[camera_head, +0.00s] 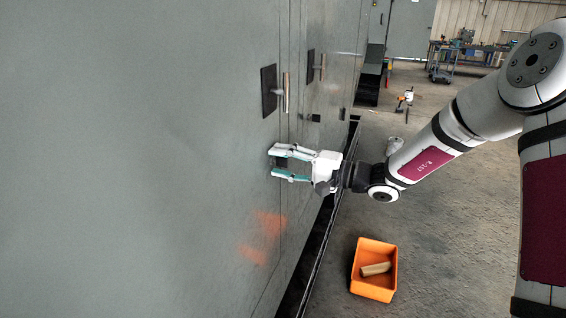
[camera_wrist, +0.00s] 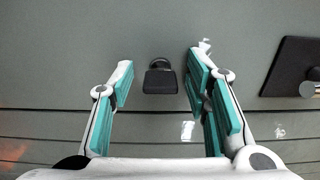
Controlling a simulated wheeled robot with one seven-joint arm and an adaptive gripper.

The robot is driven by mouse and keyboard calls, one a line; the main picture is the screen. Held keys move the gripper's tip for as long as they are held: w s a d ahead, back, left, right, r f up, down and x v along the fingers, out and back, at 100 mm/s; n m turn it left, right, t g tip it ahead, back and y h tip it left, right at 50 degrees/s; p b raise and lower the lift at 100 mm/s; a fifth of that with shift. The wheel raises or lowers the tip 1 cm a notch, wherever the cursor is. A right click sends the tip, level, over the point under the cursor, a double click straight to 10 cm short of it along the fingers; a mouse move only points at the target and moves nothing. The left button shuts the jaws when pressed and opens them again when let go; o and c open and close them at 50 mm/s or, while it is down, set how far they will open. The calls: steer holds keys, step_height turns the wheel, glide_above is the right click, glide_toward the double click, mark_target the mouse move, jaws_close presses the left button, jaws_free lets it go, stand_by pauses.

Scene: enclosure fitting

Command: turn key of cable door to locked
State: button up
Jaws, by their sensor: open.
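A small dark key (camera_wrist: 160,80) with a rounded top sticks out from the grey cabinet door (camera_wrist: 150,30). In the wrist view it lies between the two fingertips of my gripper (camera_wrist: 161,70), with a visible gap on each side. My gripper also shows in the head view (camera_head: 277,163), spread open close to the door face, below a door handle (camera_head: 286,92) on a dark plate. The fingers mostly hide the key in the head view. Whether the fingertips touch the door is not clear.
Another handle plate (camera_head: 311,66) is farther along the cabinet. The nearer handle's plate shows at right in the wrist view (camera_wrist: 290,65). An orange bin (camera_head: 359,287) with a wooden-looking roll (camera_head: 376,269) stands on the floor. A cart (camera_head: 441,74) and workbench are far back.

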steer(key=shift+c, duration=0.5)
jaws_close()
